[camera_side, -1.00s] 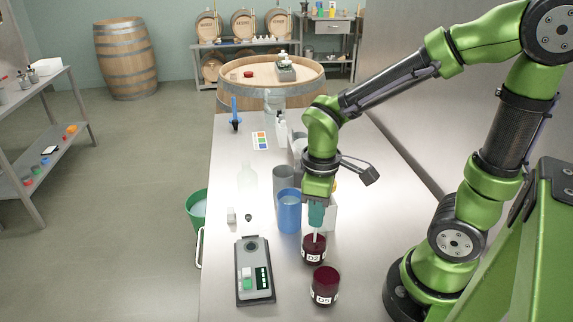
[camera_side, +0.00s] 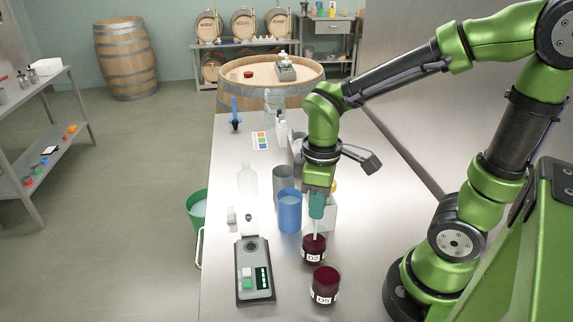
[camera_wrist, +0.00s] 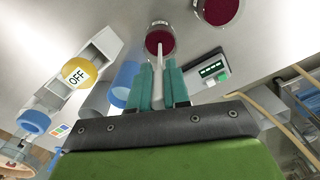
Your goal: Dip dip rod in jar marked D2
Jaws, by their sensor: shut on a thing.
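My gripper (camera_side: 316,206), with teal fingers, is shut on the white dip rod (camera_side: 315,229) and holds it upright over the jar marked D2 (camera_side: 314,248). This jar holds dark red liquid. The rod's lower end is at the jar's mouth; I cannot tell whether it touches the liquid. In the wrist view the rod (camera_wrist: 158,78) runs from between the fingers (camera_wrist: 157,90) to over the red surface in the jar (camera_wrist: 160,41). A second dark red jar (camera_side: 325,285), whose label seems to read D5, stands just in front.
A blue cup (camera_side: 289,212), a grey cup (camera_side: 283,180) and a white box (camera_side: 328,216) stand close behind the jar. A grey device with a display (camera_side: 254,270) lies to the left. A clear bottle (camera_side: 247,181) stands farther back. The bench right of the jars is clear.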

